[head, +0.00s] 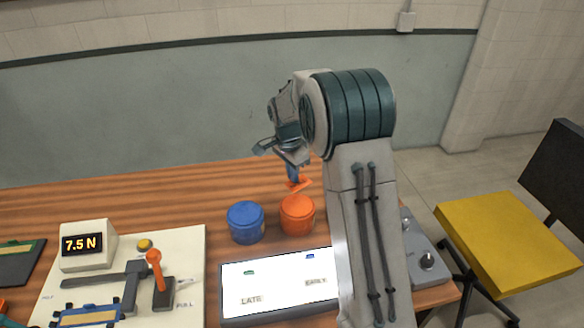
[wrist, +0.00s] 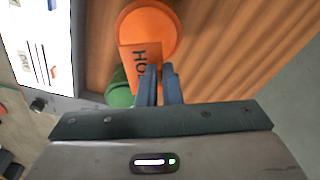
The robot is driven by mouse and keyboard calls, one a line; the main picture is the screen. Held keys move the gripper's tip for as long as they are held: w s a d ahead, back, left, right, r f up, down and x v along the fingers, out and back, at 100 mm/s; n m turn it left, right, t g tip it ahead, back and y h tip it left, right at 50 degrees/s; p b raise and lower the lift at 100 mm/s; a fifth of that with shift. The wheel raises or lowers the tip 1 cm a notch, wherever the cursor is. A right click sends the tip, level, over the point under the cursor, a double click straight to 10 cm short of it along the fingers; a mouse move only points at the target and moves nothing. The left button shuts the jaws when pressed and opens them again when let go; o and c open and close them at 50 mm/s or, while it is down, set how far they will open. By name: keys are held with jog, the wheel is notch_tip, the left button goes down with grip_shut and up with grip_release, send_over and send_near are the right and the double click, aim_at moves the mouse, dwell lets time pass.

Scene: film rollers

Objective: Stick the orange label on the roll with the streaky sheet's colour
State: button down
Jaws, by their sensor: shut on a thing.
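My gripper (head: 293,174) is shut on the orange label (head: 299,184), above the orange canister (head: 297,216). In the wrist view the label (wrist: 139,58) shows dark letters, partly cut off by the blue fingers (wrist: 158,80), and overlaps the orange canister (wrist: 150,24). I cannot tell whether they touch. A blue canister (head: 245,223) stands to the left. A green canister (wrist: 119,92) shows partly in the wrist view, behind the fingers. A lit panel (head: 278,299) carries the words LATE and EARLY, with small green and blue marks. No streaks can be made out, and no roll is clear.
A white board at left holds a 7.5 N readout (head: 82,244), a yellow button (head: 145,244) and an orange-knobbed lever (head: 154,258). A grey knob box (head: 428,262) and a yellow chair (head: 512,240) are at right. The wooden table (head: 140,195) is clear at the back left.

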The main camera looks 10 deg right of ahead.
aim_at(293, 203)
jog(key=shift+f+b, duration=2.65)
jog(key=shift+f, duration=1.5)
jog(key=shift+s+a, duration=0.1)
jog(key=shift+a, duration=0.05)
jog(key=shift+f, duration=0.3)
jog(key=c, duration=1)
grip_release()
jog(key=shift+s+f+b, duration=0.1)
jog(key=shift+b, duration=0.2)
jog(key=shift+c, duration=0.2)
jog(key=shift+r, duration=0.2)
jog(key=shift+r+p, duration=2.3)
jog(key=shift+r, duration=1.2)
